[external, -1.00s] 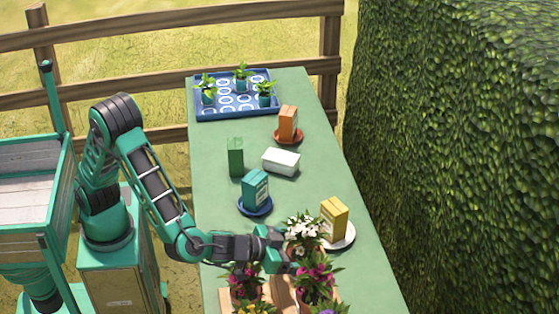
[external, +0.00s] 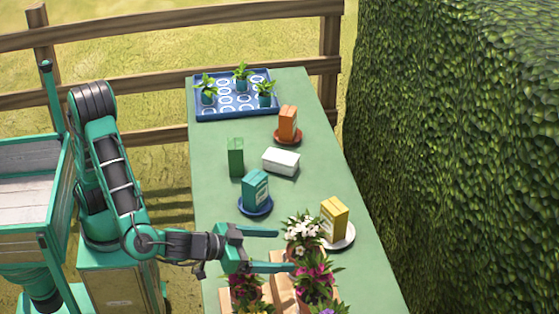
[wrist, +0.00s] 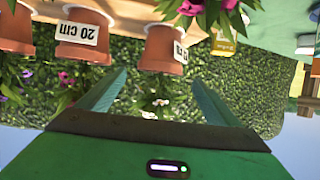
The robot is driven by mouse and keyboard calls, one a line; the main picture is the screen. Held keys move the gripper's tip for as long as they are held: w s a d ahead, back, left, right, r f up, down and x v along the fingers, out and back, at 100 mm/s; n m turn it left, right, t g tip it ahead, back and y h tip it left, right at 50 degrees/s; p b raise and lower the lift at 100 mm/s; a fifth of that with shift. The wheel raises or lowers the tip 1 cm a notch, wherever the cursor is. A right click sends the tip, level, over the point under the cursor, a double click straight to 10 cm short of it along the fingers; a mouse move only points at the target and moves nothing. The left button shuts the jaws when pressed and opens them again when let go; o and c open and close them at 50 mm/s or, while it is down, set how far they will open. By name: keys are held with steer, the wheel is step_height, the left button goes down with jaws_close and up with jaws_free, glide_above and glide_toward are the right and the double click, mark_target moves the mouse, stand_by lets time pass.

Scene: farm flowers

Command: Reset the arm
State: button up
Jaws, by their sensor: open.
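My gripper (external: 279,250) is open and empty over the near part of the green table. Its two long teal fingers point right in the external view, toward the potted white flowers (external: 303,232), and one finger overlaps the pots at the front in the picture. In the wrist view, my gripper (wrist: 158,95) has its fingers spread, with nothing between them but the hedge and a few white blossoms behind. My arm is bent at the elbow beside the table's left edge.
Pink flowers (external: 316,280) stand in a wooden crate (external: 284,296) at the near end. A blue tray (external: 205,113) holds seedlings.

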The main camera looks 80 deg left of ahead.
steer(key=w+a+r+n+g, duration=0.1)
steer(key=w+a+n+g, duration=0.15)
steer(key=a, duration=0.95)
steer(key=s+a+f+m+g, duration=0.1)
steer(key=s+a+m+g, duration=0.2)
steer(key=s, duration=0.8)
steer(key=s+a+f+m+g+h, duration=0.1)
steer(key=s+a+m+g, duration=0.3)
steer(key=s, duration=0.8)
steer(key=s+a+f+m+g, duration=0.2)
steer(key=s+a, duration=0.3)
steer(key=s, duration=0.6)
steer(key=shift+s+f+m+g+h, duration=0.3)
steer(key=shift+m+g+h, duration=0.1)
steer(key=shift+m+g, duration=0.45)
